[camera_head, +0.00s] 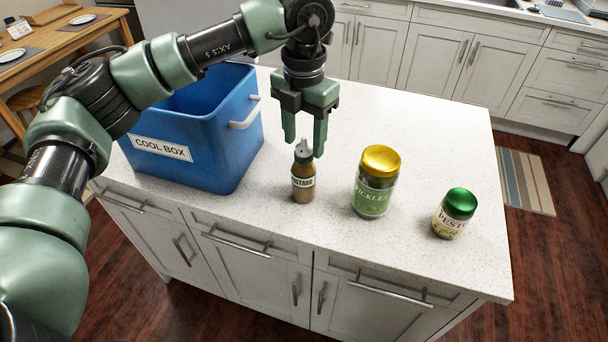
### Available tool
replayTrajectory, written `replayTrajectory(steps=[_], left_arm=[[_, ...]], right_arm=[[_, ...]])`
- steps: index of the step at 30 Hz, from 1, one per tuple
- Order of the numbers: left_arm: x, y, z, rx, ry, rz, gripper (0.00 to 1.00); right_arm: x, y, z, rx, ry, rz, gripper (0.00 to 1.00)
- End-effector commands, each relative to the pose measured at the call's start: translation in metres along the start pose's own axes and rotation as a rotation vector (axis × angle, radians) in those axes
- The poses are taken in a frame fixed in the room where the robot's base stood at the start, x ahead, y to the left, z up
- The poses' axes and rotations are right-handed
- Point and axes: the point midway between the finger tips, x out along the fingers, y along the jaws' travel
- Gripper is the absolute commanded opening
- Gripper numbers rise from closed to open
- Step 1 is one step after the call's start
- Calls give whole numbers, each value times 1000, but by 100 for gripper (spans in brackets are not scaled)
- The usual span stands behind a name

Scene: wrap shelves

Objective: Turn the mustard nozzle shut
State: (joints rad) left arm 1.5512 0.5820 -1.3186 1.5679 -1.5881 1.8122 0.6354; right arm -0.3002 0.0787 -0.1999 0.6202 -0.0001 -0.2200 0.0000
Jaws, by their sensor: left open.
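The mustard bottle (303,185) stands upright on the white speckled counter, with a dark green cap and a light grey nozzle (303,147) on top. My left gripper (305,146) points down from above, right over the bottle. Its two green fingers are open and apart, with the nozzle showing between or just behind their tips. I cannot tell whether a finger touches the nozzle. The nozzle's exact turn is too small to make out. My right gripper is not in view.
A blue cool box (200,130) with a white handle stands left of the bottle. A gold-lidded pickle jar (375,182) and a green-lidded pesto jar (453,214) stand to the right. The counter (440,140) is bare behind the jars; its front edge is close.

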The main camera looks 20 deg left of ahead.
Motion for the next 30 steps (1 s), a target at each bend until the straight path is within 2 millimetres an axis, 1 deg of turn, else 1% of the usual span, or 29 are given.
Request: replayTrajectory(steps=[1, 3, 21, 24, 30], left_arm=[[-6, 0, 0, 0, -1, 0, 51], [-12, 0, 0, 0, -1, 0, 51], [-61, 0, 0, 0, -1, 0, 51], [-65, 0, 0, 0, 0, 0, 51], [-65, 0, 0, 0, 0, 0, 51]], right_arm=[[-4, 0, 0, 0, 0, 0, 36], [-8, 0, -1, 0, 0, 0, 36], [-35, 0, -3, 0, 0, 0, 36], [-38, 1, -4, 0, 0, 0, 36], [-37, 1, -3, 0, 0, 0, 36]])
